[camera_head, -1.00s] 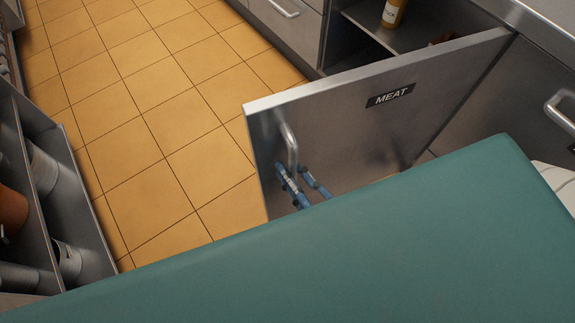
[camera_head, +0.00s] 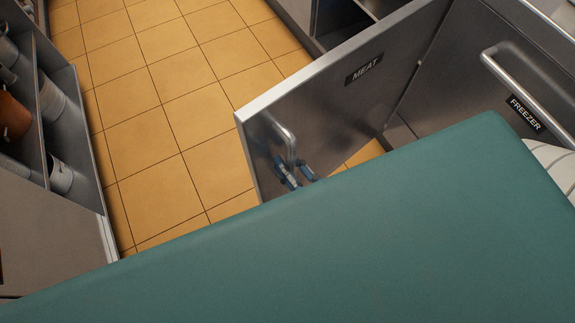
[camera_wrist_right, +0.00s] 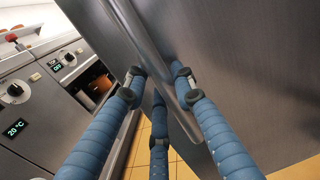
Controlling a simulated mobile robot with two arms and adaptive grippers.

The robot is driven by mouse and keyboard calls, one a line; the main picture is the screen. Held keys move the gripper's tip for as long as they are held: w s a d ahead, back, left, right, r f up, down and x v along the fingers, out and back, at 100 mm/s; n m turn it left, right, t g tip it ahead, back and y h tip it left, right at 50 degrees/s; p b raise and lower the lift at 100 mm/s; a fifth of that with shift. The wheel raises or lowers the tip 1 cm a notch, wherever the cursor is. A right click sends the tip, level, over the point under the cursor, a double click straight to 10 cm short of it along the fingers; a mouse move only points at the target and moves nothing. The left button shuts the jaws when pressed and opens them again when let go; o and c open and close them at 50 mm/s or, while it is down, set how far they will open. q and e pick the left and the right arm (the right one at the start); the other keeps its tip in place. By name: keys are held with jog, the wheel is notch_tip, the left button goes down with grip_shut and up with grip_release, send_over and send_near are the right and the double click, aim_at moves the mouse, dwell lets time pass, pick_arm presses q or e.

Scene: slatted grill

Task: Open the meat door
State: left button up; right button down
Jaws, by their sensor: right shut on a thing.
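The meat door (camera_head: 345,95) is a steel panel with a black MEAT label (camera_head: 364,69). It stands swung open, out from the cabinet front over the tiled floor. Its bar handle (camera_head: 288,138) is near the free edge. My right gripper (camera_head: 297,174), with blue fingers, is at the lower part of this handle. In the right wrist view, the fingers (camera_wrist_right: 160,85) are around the steel handle bar (camera_wrist_right: 140,38), closed on it. My teal body covers the lower part of the head view and hides the right arm. My left gripper is not in view.
A freezer door with a long handle (camera_head: 520,92) and FREEZER label (camera_head: 525,114) is at the right. An open shelf unit (camera_head: 78,130) with containers stands at the left. Orange tiled floor (camera_head: 165,110) lies clear between. The wrist view shows appliance panels with knobs (camera_wrist_right: 25,100).

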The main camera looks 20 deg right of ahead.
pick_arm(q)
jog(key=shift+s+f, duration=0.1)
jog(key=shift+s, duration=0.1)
pick_arm(e)
jog(key=shift+s+d, duration=0.1)
jog(key=shift+s, duration=0.1)
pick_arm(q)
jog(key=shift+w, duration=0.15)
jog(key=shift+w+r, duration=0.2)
pick_arm(e)
jog(key=c, duration=1.4)
grip_release()
jog(key=shift+c, duration=0.2)
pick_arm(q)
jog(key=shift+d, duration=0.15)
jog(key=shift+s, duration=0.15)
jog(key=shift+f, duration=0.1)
pick_arm(e)
jog(key=v, duration=1.2)
